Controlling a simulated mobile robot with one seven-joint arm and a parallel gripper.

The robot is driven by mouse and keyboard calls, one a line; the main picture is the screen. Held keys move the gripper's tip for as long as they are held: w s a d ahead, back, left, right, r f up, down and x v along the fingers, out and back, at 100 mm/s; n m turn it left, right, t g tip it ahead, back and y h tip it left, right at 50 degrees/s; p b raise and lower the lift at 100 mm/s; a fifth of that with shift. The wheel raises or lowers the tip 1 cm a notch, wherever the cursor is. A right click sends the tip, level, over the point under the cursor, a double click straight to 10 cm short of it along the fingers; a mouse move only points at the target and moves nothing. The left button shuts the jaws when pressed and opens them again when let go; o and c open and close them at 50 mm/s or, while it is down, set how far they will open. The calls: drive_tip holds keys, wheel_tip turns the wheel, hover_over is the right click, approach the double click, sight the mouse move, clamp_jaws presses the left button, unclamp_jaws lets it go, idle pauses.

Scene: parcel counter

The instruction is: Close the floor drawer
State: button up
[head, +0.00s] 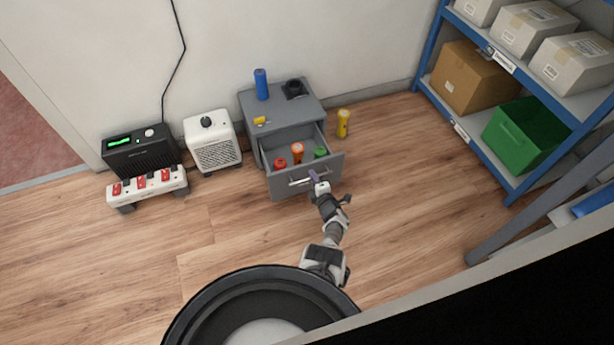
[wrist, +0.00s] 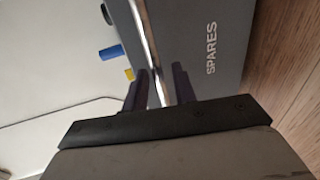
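The grey floor drawer (head: 333,168) is pulled out of a grey cabinet (head: 250,110), with its inside showing from above. It holds a red item (head: 280,163), an orange one (head: 297,152) and a green one (head: 320,153). Its front, marked SPARES, also shows in the wrist view (wrist: 215,75). A pale bar handle (head: 298,182) runs across the front; in the wrist view the shiny handle bar (wrist: 146,38) passes between my fingers. My gripper (head: 316,178) is at the handle's right part, its dark fingers (wrist: 160,88) close on both sides of the bar.
A blue cylinder (head: 261,84), a dark round item (head: 294,89) and a yellow item (head: 260,120) are on the cabinet top. A yellow flashlight (head: 343,123) stands on the floor right of it. A white heater (head: 213,142) stands left. Floor (head: 235,225) before the drawer is clear.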

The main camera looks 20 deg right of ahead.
drive_tip(key=shift+w, duration=0.5)
clamp_jaws()
